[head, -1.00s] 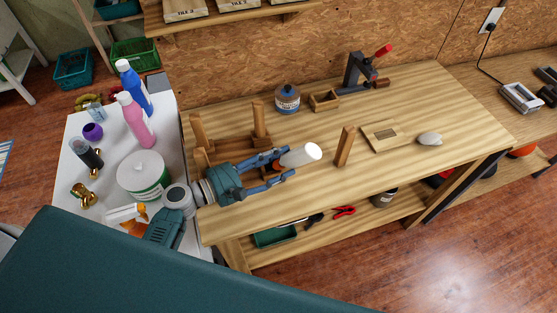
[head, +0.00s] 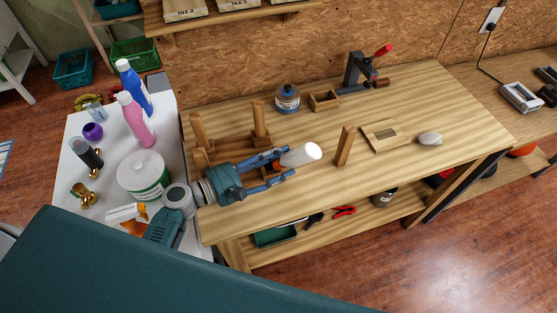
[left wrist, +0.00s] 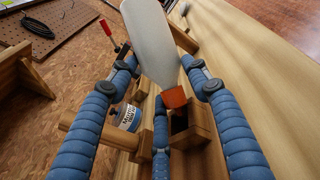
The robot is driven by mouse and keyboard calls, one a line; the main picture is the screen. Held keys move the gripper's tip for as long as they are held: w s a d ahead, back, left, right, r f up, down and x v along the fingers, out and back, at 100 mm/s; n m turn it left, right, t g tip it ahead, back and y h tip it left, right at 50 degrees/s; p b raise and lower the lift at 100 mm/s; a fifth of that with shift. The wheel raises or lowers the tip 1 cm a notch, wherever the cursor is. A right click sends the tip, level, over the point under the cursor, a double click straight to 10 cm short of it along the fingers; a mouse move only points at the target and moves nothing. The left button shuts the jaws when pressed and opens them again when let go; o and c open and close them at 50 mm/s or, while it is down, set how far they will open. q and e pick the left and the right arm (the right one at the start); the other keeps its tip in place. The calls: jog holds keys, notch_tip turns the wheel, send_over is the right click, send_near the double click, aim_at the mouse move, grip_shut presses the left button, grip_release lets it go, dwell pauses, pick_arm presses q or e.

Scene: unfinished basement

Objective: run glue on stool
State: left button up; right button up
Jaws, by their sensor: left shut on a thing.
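A white glue bottle (head: 303,154) with an orange-red tip lies tilted in my left gripper (head: 282,166), which is shut on it above the workbench. In the left wrist view the bottle (left wrist: 152,42) slants between the blue fingers (left wrist: 160,78), its orange tip (left wrist: 174,97) pointing down near a wooden piece with a dark square opening (left wrist: 188,128). The wooden stool (head: 228,150) lies on the bench with legs upward, partly hidden behind my left gripper. A separate wooden leg (head: 345,147) stands upright to the right. My right gripper is not in view.
The bench (head: 410,175) also holds a blue-labelled jar (head: 287,98), a small wooden box (head: 324,101), a clamp (head: 360,72), a wooden frame (head: 386,136) and a grey oval object (head: 430,138). A white side table (head: 75,160) with bottles and a tub stands left.

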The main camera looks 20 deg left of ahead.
pick_arm(q)
notch_tip(320, 180, up, 13)
jog(key=p, duration=0.9)
jog(key=m+g+y, duration=0.1)
jog(key=m+y, duration=0.1)
jog(key=y, duration=0.1)
jog(key=m+g+y, duration=0.1)
jog(key=m+y, duration=0.1)
jog(key=y, duration=0.1)
jog(key=shift+g, duration=0.4)
dwell(0.4)
jog(key=shift+m, duration=0.3)
